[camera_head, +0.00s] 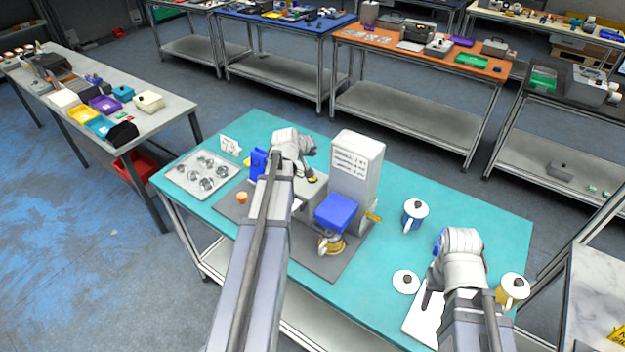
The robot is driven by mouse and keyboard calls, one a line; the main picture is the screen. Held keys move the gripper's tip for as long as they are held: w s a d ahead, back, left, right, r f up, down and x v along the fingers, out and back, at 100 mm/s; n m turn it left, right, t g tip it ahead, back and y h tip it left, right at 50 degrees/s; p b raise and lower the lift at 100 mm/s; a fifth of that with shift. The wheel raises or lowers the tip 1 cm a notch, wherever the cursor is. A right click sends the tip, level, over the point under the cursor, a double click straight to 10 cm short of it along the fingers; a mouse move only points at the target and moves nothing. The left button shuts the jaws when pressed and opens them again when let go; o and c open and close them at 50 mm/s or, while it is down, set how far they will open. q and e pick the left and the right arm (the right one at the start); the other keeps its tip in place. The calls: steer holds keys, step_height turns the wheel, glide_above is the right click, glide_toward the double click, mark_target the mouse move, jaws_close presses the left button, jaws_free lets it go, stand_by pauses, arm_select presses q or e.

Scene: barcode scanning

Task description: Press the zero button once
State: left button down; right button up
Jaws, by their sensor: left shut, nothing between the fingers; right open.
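The zero button cannot be made out at this size. My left arm reaches over the teal table (470,205) to a low grey device beside a tall light-grey machine (357,165) with printed lines on its front. My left gripper (311,178) is shut and empty, its tip close over the device's top; I cannot tell whether it touches. My arm hides much of the device. My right gripper (430,302) is open and empty, over a white board (421,322) at the table's front right.
A blue-topped part (337,210) and a glass pot (331,244) stand before the tall machine on a dark mat (318,264). A blue mug (414,215), a yellow mug (512,290) and a white lidded item (405,282) stand right. A metal tray (188,188) lies left.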

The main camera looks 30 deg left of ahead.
mark_target(312, 180)
arm_select(q)
step_height(312, 180, down, 8)
steer(key=b, duration=0.7)
steer(key=shift+b, duration=0.3)
steer(key=shift+f, duration=0.1)
stand_by(1.3)
steer(key=shift+f+b, duration=0.4)
steer(key=shift+f+b, duration=0.4)
steer(key=shift+b, duration=0.05)
stand_by(0.5)
steer(key=shift+r, duration=0.15)
stand_by(0.3)
steer(key=shift+r+p, duration=0.75)
steer(key=shift+p, duration=0.15)
step_height(312, 180, up, 5)
steer(key=p, duration=0.5)
